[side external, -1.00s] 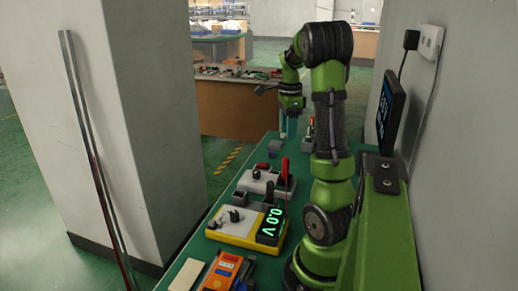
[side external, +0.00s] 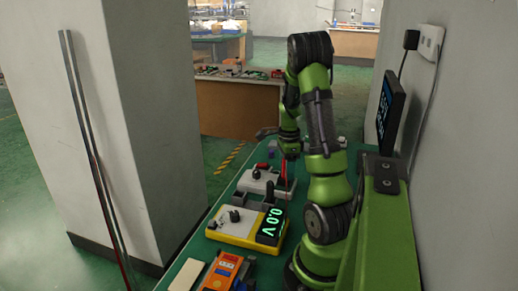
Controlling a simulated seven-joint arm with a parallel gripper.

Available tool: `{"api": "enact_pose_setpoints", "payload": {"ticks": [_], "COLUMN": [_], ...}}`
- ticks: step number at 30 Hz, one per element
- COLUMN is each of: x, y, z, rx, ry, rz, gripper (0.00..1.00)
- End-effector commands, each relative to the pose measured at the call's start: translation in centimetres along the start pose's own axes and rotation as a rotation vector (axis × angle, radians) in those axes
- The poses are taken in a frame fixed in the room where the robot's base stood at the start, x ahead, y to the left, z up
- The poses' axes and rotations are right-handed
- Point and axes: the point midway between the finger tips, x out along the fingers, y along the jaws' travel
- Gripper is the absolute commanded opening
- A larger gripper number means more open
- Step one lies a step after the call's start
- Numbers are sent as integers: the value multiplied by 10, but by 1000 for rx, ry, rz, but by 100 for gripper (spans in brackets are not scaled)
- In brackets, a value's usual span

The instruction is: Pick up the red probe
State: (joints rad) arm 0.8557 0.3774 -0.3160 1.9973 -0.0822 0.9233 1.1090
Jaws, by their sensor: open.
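The red probe (side external: 284,172) stands upright beside the grey box with a dark knob (side external: 259,181), on the green bench. My gripper (side external: 290,155) points down just above and behind the probe in this view. It is open; its fingers are small and partly blurred into the background, and I cannot tell whether they are around the probe's top. The yellow multimeter (side external: 235,229) sits nearer the camera, with its display (side external: 271,226) reading 0.0 V.
An orange device (side external: 222,271) and a pale flat block (side external: 187,275) lie at the bench's near end. A dark screen (side external: 391,112) stands at the right by the wall. A pillar (side external: 150,120) rises left of the bench.

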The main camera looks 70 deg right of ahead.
Motion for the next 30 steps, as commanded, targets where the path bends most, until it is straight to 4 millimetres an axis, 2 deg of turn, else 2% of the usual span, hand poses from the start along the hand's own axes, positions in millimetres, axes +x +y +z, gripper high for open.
{"api": "enact_pose_setpoints", "payload": {"ticks": [7, 17, 26, 30], "x": [1, 1, -1, -9], "y": [0, 0, 0, -1], "z": [0, 0, 0, 0], "rx": [0, -1, -1, -3], "ry": [0, 0, 0, 1], "rz": [-1, -1, -2, -5], "gripper": [51, 1, 0, 0]}}
